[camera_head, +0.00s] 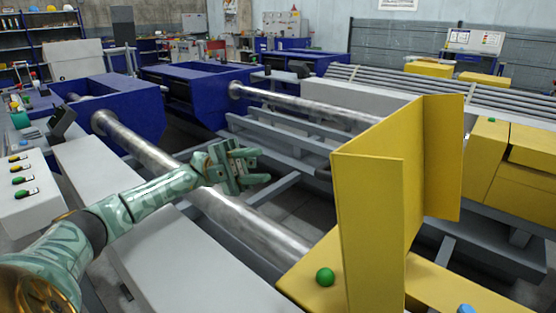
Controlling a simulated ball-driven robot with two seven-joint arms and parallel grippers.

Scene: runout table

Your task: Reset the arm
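My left arm (150,195) comes in from the lower left and reaches toward the middle of the camera_head view. Its green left gripper (256,166) is in the air in front of a long metal bar (250,228). Its two fingers point right with a gap between them, and nothing shows between them. It looks open and empty. Whether the arm touches the bar cannot be told. My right arm and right gripper are not in view.
A tall yellow guard (372,230) stands to the right of the gripper, with a green ball-like knob (325,277) at its foot. A control panel (22,185) with buttons is at far left. Blue machine housings (195,90) and a second bar (310,107) lie behind.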

